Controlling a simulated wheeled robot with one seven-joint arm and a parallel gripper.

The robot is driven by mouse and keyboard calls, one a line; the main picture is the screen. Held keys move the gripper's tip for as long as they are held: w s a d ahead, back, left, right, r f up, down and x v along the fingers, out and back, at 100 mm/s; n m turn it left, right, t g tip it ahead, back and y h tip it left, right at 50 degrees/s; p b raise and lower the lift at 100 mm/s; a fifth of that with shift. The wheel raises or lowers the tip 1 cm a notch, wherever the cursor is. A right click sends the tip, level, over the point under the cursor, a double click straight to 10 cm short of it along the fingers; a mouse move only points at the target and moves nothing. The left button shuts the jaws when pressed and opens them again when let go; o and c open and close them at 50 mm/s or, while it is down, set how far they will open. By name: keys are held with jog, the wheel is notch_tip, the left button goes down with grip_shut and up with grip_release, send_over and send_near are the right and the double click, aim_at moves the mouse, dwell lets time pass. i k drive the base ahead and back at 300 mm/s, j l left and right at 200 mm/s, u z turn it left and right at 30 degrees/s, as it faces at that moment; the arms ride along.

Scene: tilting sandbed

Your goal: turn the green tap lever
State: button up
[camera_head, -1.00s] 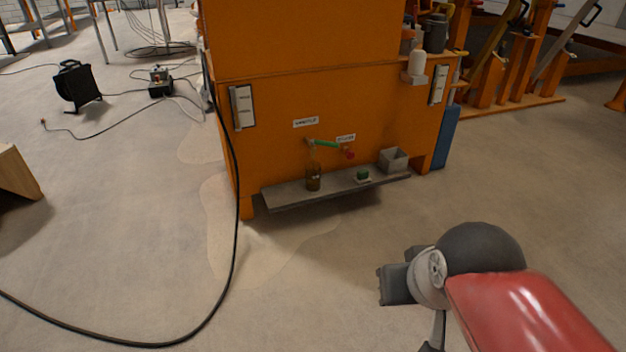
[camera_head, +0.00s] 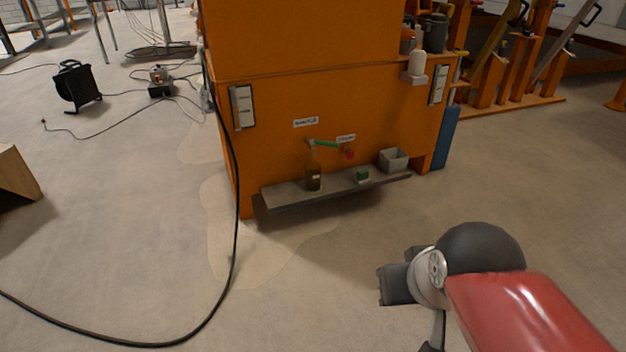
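The green tap lever (camera_head: 327,144) sticks out to the right from a small tap on the front of the orange cabinet (camera_head: 275,115). It lies nearly level. A red tap knob (camera_head: 350,154) is just right of it. A brown bottle (camera_head: 313,177) stands upright on the grey shelf (camera_head: 290,195), below the green lever's tap. My gripper is at the lower right, in front of the cabinet and well apart from the lever. Its dark parts show, but its fingertips cannot be made out, so its opening is unclear.
A small green and white item (camera_head: 362,175) and a grey box (camera_head: 393,160) are on the shelf. A black cable (camera_head: 236,220) runs down the cabinet's left side and across the floor. A wooden block (camera_head: 17,172) is at the left edge. The floor before the shelf is clear.

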aim_at(313, 142)
jog(key=i+j, duration=0.1)
jog(key=i, duration=0.55)
jog(key=i+j, duration=0.1)
jog(key=i, duration=0.6)
